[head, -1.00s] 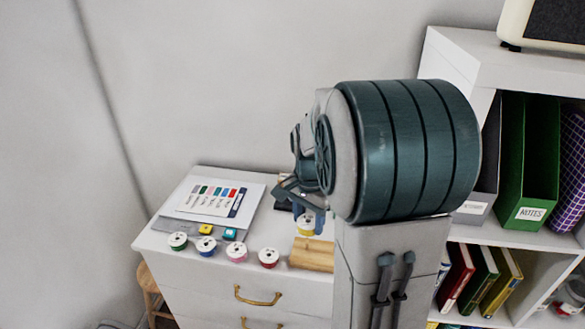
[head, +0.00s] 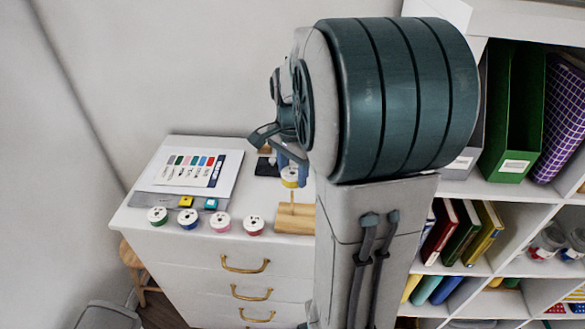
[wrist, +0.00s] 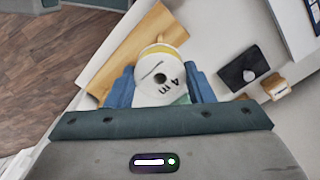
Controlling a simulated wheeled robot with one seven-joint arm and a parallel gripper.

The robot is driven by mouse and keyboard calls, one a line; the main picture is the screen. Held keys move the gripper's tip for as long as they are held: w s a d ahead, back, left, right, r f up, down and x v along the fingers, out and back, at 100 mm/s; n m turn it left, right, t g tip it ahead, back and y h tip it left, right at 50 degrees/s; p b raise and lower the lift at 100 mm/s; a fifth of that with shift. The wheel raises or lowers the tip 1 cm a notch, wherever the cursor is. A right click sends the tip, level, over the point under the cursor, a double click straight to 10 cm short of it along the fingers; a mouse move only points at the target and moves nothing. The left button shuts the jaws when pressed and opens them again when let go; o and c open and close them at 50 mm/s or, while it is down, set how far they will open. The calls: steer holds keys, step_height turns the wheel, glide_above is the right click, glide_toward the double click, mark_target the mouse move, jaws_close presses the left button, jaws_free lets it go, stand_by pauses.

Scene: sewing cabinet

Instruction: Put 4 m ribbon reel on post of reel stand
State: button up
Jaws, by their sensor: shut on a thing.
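The 4 m ribbon reel (wrist: 158,80) is white with a yellow edge; its "4 m" label and dark centre hole show in the wrist view. In the head view the reel (head: 289,178) hangs in my gripper (head: 290,168). My gripper's blue fingers (wrist: 160,88) are shut on its two sides. The reel stand has a pale wooden base (head: 297,221) on the cabinet top and a thin upright post (head: 291,199). The reel appears just above the post in the head view; whether they touch cannot be told. In the wrist view the reel covers part of the stand base (wrist: 112,62).
Several other reels stand left of the stand: green (head: 157,215), blue (head: 188,218), pink (head: 221,223) and red (head: 254,225). Behind them lie a printed sheet (head: 190,170) and small yellow and teal items. A black object (wrist: 236,70) and wooden block (wrist: 276,88) lie near the stand.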

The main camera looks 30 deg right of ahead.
steer(key=shift+f+b, duration=1.75)
steer(key=shift+f, duration=0.75)
steer(key=shift+f+b, duration=1.1)
steer(key=shift+f, duration=0.4)
steer(key=o, duration=1)
steer(key=shift+r, duration=0.1)
step_height(320, 180, up, 14)
steer(key=shift+f, duration=0.2)
steer(key=s+a+f+n+t, duration=0.1)
steer(key=s+a+f+n, duration=0.2)
steer(key=s+a+n, duration=0.1)
steer(key=s+a+f+n+t, duration=0.1)
steer(key=s+a+f+n, duration=0.2)
steer(key=n, duration=0.3)
steer(key=s+a+f+n+t, duration=0.1)
steer(key=s+a+f+n, duration=0.2)
steer(key=s+a+n, duration=0.1)
steer(key=shift+s+a+f+n, duration=0.4)
steer(key=shift+s+a, duration=0.2)
steer(key=shift+s, duration=0.2)
